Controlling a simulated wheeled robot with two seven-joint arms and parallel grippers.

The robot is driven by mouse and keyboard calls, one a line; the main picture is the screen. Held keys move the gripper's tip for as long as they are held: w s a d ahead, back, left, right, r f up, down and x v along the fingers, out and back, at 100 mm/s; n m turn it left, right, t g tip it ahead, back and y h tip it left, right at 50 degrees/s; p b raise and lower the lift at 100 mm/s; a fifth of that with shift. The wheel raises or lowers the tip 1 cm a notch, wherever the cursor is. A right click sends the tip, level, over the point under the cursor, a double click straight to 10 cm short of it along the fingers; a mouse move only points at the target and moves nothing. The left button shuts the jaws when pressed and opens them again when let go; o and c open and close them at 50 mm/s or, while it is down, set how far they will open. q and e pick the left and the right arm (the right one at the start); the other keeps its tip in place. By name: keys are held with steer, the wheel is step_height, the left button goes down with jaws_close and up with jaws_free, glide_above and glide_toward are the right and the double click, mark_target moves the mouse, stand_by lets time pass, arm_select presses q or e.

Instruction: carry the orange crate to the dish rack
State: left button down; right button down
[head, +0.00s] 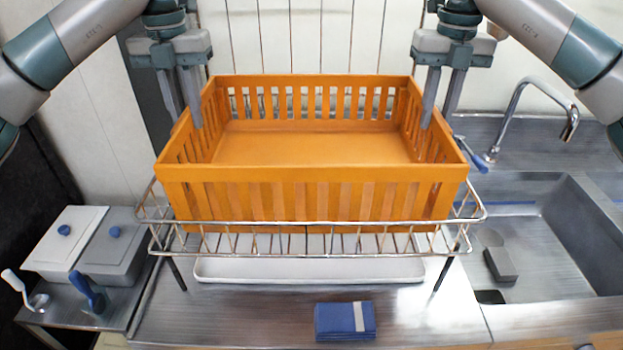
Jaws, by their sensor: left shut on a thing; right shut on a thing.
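The orange crate (312,175) is empty and upright in the middle of the head view. It is at the wire dish rack (310,240), with its lower part inside the rack's wire rim. I cannot tell whether its bottom rests on the rack. My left gripper (186,105) is shut on the crate's left wall, one finger inside and one outside. My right gripper (438,97) is shut on the crate's right wall in the same way. The outer fingers are partly hidden behind the walls.
A white drip tray (310,270) lies under the rack. A folded blue cloth (345,320) lies in front on the steel counter. At right are a sink (570,235) and a tap (530,105). Lidded grey containers (65,240) and ladles stand at left.

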arm_select(q)
steer(key=shift+f, duration=0.25)
arm_select(e)
steer(key=shift+f, duration=0.25)
arm_select(q)
steer(key=c, duration=1.5)
jaws_free()
steer(key=shift+c, duration=0.2)
arm_select(e)
steer(key=c, duration=1.5)
jaws_free()
steer(key=shift+c, duration=0.2)
arm_select(q)
steer(key=shift+r, duration=0.2)
step_height(320, 180, up, 12)
steer(key=shift+f, duration=0.15)
arm_select(e)
steer(key=shift+r, duration=0.1)
step_height(320, 180, up, 12)
arm_select(q)
steer(key=shift+s+f, duration=0.1)
steer(key=shift+s, duration=0.05)
arm_select(e)
steer(key=shift+s, duration=0.1)
